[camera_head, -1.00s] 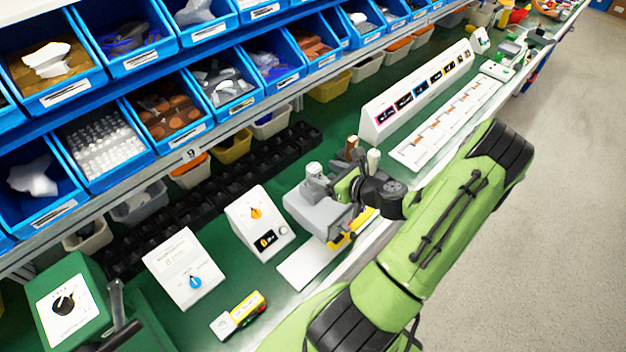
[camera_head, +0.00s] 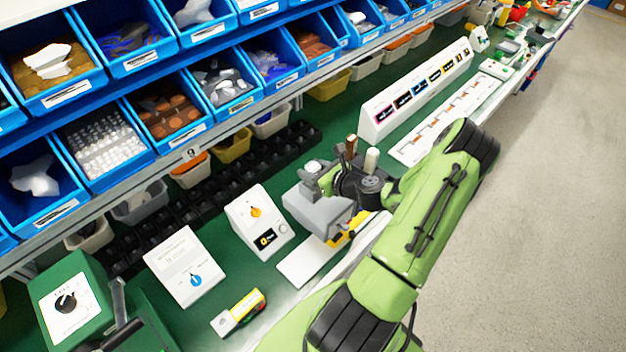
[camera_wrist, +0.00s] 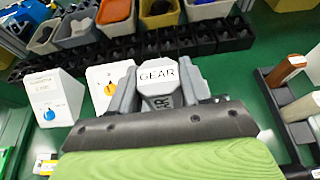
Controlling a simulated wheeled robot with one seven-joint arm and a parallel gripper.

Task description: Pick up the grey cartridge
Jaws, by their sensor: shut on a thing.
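The grey cartridge (camera_wrist: 158,88) is between the two fingers of my gripper (camera_wrist: 160,92) in the wrist view, with a white label reading GEAR facing up. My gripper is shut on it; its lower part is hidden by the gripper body. In the head view my gripper (camera_head: 320,178) is over the bench at the grey block-shaped unit (camera_head: 316,210). Whether the cartridge touches anything below cannot be told.
A brown piece (camera_head: 351,146) and a white piece (camera_head: 371,160) stand upright close behind my gripper. White boxes with an orange knob (camera_head: 256,213) and a blue knob (camera_head: 195,281) stand to the left. A black tray row (camera_head: 200,203) runs behind.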

